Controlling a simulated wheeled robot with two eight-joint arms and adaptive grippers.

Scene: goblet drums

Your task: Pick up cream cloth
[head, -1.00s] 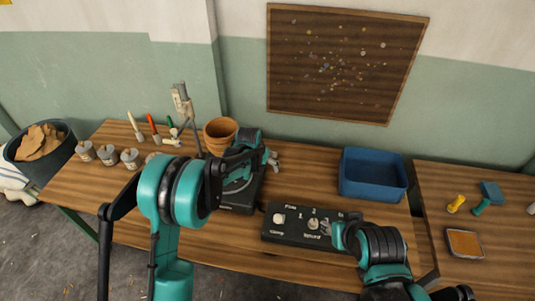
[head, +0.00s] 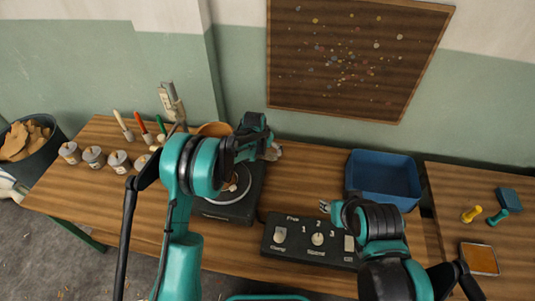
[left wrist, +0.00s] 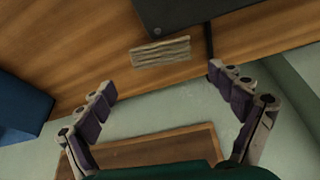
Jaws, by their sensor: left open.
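A cream cloth (left wrist: 160,52), flat and ribbed, lies on the wooden table in the left wrist view, close to a dark box. I cannot make it out for certain in the head view, where my left gripper and arm cover that area. My left gripper (left wrist: 162,80) is open, its two fingers spread wide with nothing between them, and the cloth shows just beyond the fingertips. In the head view the left gripper (head: 272,153) is behind the black turntable unit. My right gripper (head: 325,206) is above the control panel, its jaws too small to read.
The black turntable unit (head: 228,207) and control panel (head: 310,243) stand mid-table. A blue bin (head: 384,180) is right of them. A terracotta pot (head: 214,129), brushes and several small tins (head: 93,156) are at left. Bare wood lies between turntable and bin.

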